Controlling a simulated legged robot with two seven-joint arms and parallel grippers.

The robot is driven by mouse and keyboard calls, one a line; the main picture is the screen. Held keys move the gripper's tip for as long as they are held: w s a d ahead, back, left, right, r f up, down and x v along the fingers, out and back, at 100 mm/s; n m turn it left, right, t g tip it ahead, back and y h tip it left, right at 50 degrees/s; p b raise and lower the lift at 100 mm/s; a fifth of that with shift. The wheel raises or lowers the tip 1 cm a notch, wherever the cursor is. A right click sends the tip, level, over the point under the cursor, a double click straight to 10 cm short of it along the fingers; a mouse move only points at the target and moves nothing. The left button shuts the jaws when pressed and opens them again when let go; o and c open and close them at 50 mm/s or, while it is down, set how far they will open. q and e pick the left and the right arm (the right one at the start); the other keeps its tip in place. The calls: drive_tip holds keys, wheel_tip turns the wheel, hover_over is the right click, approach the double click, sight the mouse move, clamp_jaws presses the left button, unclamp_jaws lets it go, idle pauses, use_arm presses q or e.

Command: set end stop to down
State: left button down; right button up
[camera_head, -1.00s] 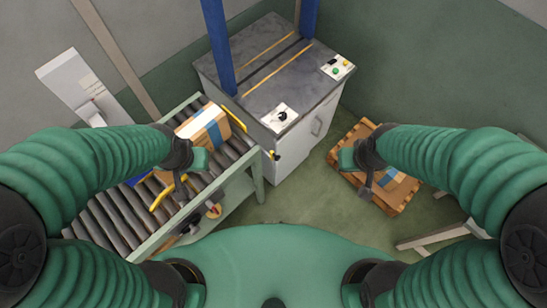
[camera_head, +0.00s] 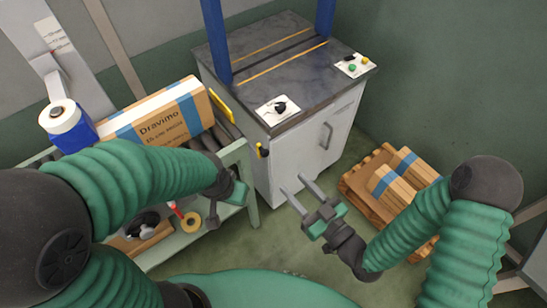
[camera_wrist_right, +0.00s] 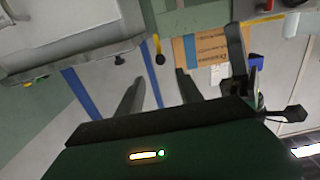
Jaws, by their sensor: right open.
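A yellow bar (camera_head: 222,106), which looks like the end stop, stands up at the conveyor's far end by the carton. A small lever with yellow on it and a black knob (camera_head: 262,150) is on the machine's near corner; in the right wrist view a yellow lever with a dark knob (camera_wrist_right: 158,48) shows beyond the fingers. My right gripper (camera_head: 292,186) is open and empty, in front of the cabinet and below the lever, apart from it. My left gripper (camera_head: 238,192) is over the conveyor's near side; its jaws are not clear.
A Dravimo carton (camera_head: 160,118) lies on the conveyor (camera_head: 236,152). The grey cabinet (camera_head: 318,138) has a top with two button panels and blue posts. A pallet (camera_head: 362,190) with cartons stands right. Tape and tools sit on a lower shelf. Floor between is clear.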

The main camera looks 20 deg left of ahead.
approach(263, 150)
drive_tip(key=x, duration=0.6)
drive_tip(key=f+x, duration=0.1)
drive_tip(key=shift+w+a+b, duration=0.1)
drive_tip(key=shift+w+b, duration=0.25)
drive_tip(key=shift+w, duration=0.1)
drive_tip(key=x, duration=0.4)
drive_tip(key=shift+a, duration=0.25)
drive_tip(key=shift+w+a, duration=0.15)
drive_tip(key=shift+a, duration=0.3)
drive_tip(key=shift+d, duration=0.3)
drive_tip(key=shift+c, duration=0.4)
drive_tip(key=shift+d+r, duration=0.1)
drive_tip(key=shift+d, duration=0.05)
drive_tip(key=shift+c, duration=2.4)
use_arm(q)
drive_tip(key=shift+a+f, duration=0.4)
drive_tip(key=shift+f, duration=0.05)
use_arm(e)
clamp_jaws()
